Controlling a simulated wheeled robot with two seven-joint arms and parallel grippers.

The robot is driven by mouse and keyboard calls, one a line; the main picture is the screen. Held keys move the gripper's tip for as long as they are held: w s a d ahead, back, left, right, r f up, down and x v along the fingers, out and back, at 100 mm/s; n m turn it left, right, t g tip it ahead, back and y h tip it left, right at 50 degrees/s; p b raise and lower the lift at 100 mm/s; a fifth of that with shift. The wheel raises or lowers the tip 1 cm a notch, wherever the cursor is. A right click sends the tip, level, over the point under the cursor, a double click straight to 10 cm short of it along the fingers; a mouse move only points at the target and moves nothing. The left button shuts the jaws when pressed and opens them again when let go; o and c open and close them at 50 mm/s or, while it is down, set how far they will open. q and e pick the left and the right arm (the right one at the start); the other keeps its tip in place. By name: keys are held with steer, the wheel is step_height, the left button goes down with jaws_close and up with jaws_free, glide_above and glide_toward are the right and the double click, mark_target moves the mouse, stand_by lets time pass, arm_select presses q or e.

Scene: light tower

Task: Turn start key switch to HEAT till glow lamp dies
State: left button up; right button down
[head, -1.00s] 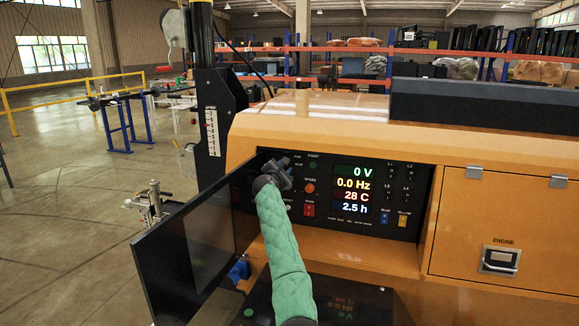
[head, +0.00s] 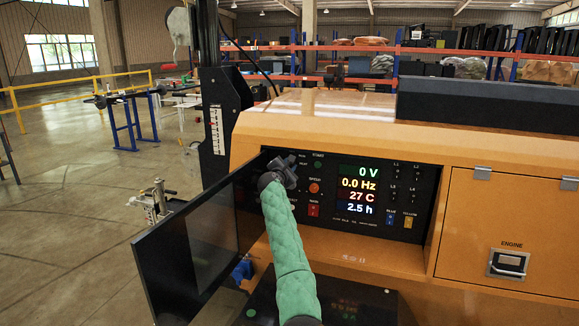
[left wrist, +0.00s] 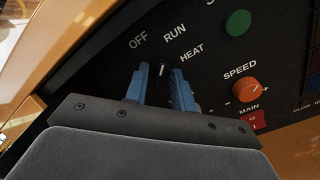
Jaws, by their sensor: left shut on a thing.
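My left gripper (head: 284,172) is at the upper left of the black control panel (head: 330,232). In the left wrist view its blue fingers (left wrist: 161,76) are shut on the start key switch (left wrist: 162,68), one on each side. The switch is a dark knob with a white pointer mark. The labels OFF, RUN and HEAT arc above it. The mark points up, roughly towards RUN; the fingers hide much of the knob. My right gripper is out of view.
An orange SPEED knob (left wrist: 246,89), a green button (left wrist: 238,23) and a red MAIN switch (left wrist: 253,120) are right of the switch. Displays (head: 358,190) read 0 V, 0.0 Hz, 27 C and 2.5 h. An open dark door (head: 185,257) stands left of my arm.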

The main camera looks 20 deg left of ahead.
arm_select(q)
steer(key=shift+f, duration=0.1)
steer(key=m+b, duration=0.1)
steer(key=m, duration=0.7)
steer(key=shift+f, duration=0.1)
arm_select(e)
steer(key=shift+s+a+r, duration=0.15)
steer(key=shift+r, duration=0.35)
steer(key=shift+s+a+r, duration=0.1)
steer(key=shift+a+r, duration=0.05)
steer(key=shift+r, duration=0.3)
arm_select(q)
steer(key=shift+m, duration=0.4)
steer(key=o, duration=0.6)
steer(key=shift+o, duration=0.2)
steer(key=shift+b, duration=0.3)
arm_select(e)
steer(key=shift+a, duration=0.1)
